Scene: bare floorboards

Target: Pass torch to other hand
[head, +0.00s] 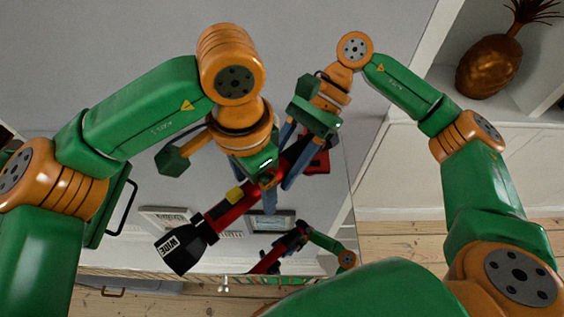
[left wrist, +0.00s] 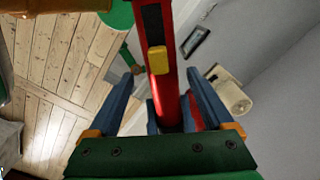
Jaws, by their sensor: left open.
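The torch (head: 232,205) is red and black, with a yellow switch and a wide black head marked "WIDE". It hangs slanted in the air in the head view, its head at lower left. My right gripper (head: 293,152) is shut on the red body near the tail end. My left gripper (head: 270,192) is open close beside it, partly hidden by its own wrist. In the left wrist view the torch (left wrist: 167,92) runs between the spread blue fingers of my left gripper (left wrist: 163,82), with visible gaps. My right gripper's fingers (left wrist: 190,112) show just beyond.
A mirror (head: 300,225) behind the grippers reflects the torch and an arm. A white shelf (head: 540,118) with a brown pineapple ornament (head: 489,66) stands at the right. Bare floorboards (head: 400,238) lie below. The two grippers are very close together.

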